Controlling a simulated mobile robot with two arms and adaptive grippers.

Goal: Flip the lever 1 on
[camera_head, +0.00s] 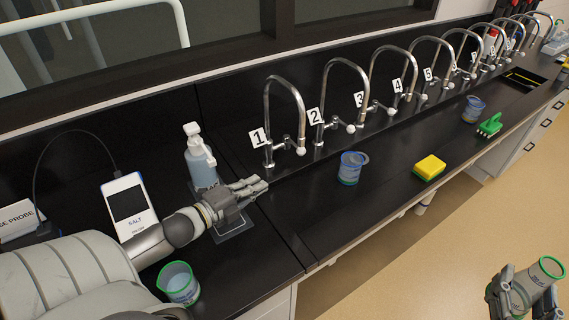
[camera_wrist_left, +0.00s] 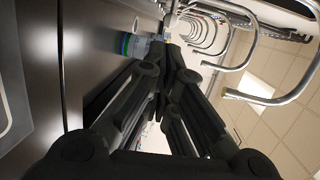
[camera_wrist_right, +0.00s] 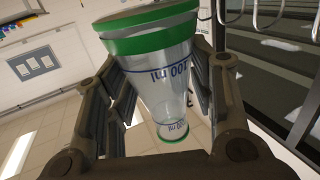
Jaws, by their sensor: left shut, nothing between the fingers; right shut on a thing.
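Tap 1 (camera_head: 284,100) is a chrome gooseneck with a white label "1" (camera_head: 258,138). Its lever (camera_head: 300,150) ends in a pale knob low on the right of the tap's base. My left gripper (camera_head: 262,184) is shut and empty, low over the black bench in front of tap 1, short of the lever and apart from it. Its closed fingers (camera_wrist_left: 172,50) fill the middle of the left wrist view. My right gripper (camera_head: 520,298) is shut on a clear green-rimmed beaker (camera_head: 537,283), held over the floor. The beaker (camera_wrist_right: 160,75) also fills the right wrist view.
A pump bottle (camera_head: 201,160) stands close behind my left gripper. A salt probe (camera_head: 129,205) and a green-rimmed beaker (camera_head: 178,284) are at left. More numbered taps recede right.

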